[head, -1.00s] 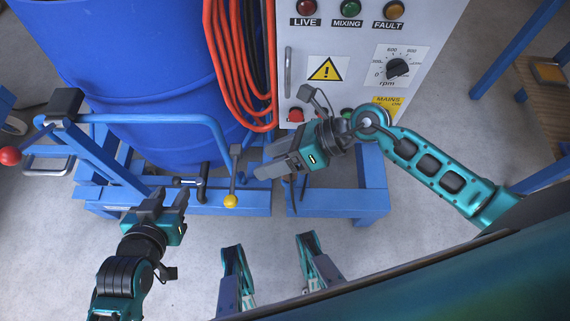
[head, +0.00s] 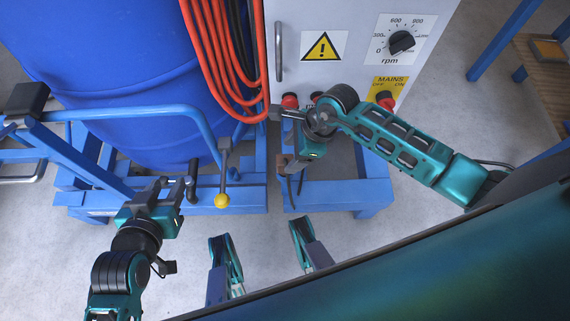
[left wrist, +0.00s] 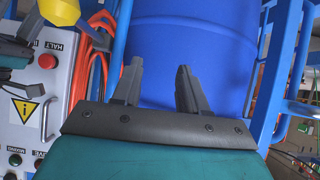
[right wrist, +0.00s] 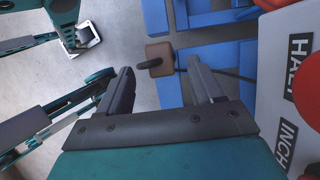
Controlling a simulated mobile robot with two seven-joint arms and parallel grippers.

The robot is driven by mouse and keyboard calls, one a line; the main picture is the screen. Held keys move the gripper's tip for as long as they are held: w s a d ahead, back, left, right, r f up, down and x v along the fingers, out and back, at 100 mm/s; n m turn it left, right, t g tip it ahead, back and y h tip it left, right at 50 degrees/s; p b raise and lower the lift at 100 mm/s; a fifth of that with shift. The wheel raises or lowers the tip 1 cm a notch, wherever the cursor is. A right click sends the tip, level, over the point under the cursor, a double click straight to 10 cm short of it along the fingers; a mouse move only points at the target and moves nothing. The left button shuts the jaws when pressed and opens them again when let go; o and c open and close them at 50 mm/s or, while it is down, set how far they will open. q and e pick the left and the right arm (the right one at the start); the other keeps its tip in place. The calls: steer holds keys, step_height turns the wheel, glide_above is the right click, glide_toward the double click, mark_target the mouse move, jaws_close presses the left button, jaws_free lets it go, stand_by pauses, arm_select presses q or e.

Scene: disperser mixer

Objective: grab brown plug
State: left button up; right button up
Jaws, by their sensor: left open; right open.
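The brown plug (right wrist: 158,52) is a small brown block with a dark cable, in the upper middle of the right wrist view. It lies just beyond and between the open fingertips of my right gripper (right wrist: 160,78), apart from both. In the head view the plug (head: 282,161) shows as a small brown patch beside my right gripper (head: 296,162), which points down in front of the cabinet and partly hides it. My left gripper (head: 173,188) is open and empty at the lower left, in front of the blue drum, which also fills the left wrist view (left wrist: 210,50).
The grey cabinet (head: 345,80) with red buttons and an rpm dial stands behind my right gripper. Orange hoses (head: 262,60) hang at its left side. A blue frame (head: 340,195) runs below. A lever with a yellow knob (head: 222,201) stands between the grippers.

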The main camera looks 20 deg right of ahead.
mark_target(286, 159)
steer(key=b+x, duration=0.1)
steer(key=x, duration=0.3)
steer(key=shift+a+f+b, duration=0.2)
steer(key=shift+f+b, duration=0.15)
steer(key=shift+b, duration=0.05)
steer(key=shift+w, duration=0.1)
steer(key=c, duration=1.1)
steer(key=shift+r, duration=0.1)
